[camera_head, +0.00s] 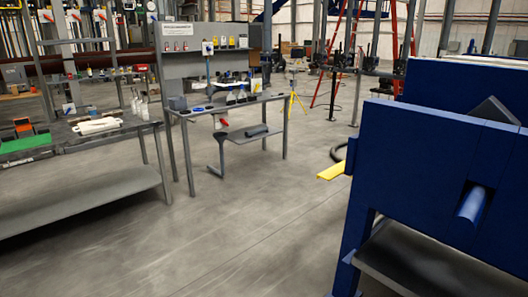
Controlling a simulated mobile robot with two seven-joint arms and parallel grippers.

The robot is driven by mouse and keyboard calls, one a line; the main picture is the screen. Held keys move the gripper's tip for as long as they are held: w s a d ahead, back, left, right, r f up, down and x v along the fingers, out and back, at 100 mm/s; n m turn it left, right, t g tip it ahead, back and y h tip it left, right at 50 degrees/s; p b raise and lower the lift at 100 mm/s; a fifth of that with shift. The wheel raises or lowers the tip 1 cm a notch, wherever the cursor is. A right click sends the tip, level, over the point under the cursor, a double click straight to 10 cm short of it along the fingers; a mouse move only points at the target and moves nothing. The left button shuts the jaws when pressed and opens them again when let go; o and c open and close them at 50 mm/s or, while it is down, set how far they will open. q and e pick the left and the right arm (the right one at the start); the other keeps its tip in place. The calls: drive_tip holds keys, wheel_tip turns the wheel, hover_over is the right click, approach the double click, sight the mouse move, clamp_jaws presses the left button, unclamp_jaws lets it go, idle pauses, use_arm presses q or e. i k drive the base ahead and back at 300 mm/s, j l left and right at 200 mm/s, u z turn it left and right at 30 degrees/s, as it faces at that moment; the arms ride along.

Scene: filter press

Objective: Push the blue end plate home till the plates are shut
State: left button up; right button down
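The blue filter press fills the right side of the head view and is cut off by the picture's edge. Its near blue upright plate (415,165) has an opening with a round blue rod (472,203) in it. A second blue slab (465,88) stands behind it, with a gap between the two at the top. I cannot tell for sure which of these is the end plate. The filter plates are not clearly visible; a pale edge (485,60) shows at the far top right. Neither of my grippers is in view.
A yellow bar (332,171) sticks out left from the press. A grey workbench (240,104) with bottles stands at centre back, and a long grey bench (75,205) at left. A red ladder (330,60) stands behind. The concrete floor (240,230) between is clear.

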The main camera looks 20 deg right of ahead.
sight(453, 87)
drive_tip(key=i+z, duration=0.35)
drive_tip(key=z, duration=0.15)
drive_tip(key=i+j+z, duration=0.15)
drive_tip(key=i+z, duration=0.2)
drive_tip(key=z, duration=0.15)
drive_tip(key=i+j+z, duration=0.1)
drive_tip(key=i+z, duration=0.15)
drive_tip(key=z, duration=0.2)
drive_tip(key=i+j+z, duration=0.2)
drive_tip(key=z, duration=0.3)
drive_tip(key=i, duration=0.05)
